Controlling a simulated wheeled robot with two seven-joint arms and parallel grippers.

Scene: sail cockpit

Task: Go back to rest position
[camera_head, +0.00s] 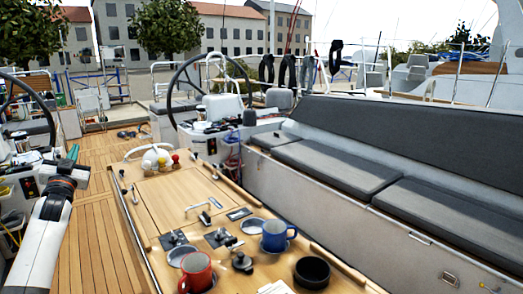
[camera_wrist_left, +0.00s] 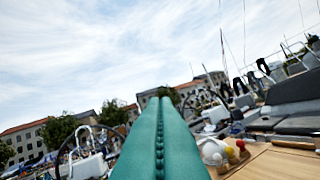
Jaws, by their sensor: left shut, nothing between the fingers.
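My left arm comes in from the lower left in the head view. My left gripper (camera_head: 73,152) points away from me, above the teak deck and left of the table. Its teal fingers (camera_wrist_left: 160,125) are pressed together in the left wrist view, with nothing between them. They point up and forward toward the sky and the far buildings. My right gripper is not in view.
The wooden cockpit table (camera_head: 165,205) stands right of my left arm. It bears a red mug (camera_head: 196,270), a blue mug (camera_head: 274,240), a black bowl (camera_head: 312,271) and a condiment holder (camera_head: 152,160). A grey bench (camera_head: 340,168) lies right; a steering wheel (camera_head: 172,92) stands beyond.

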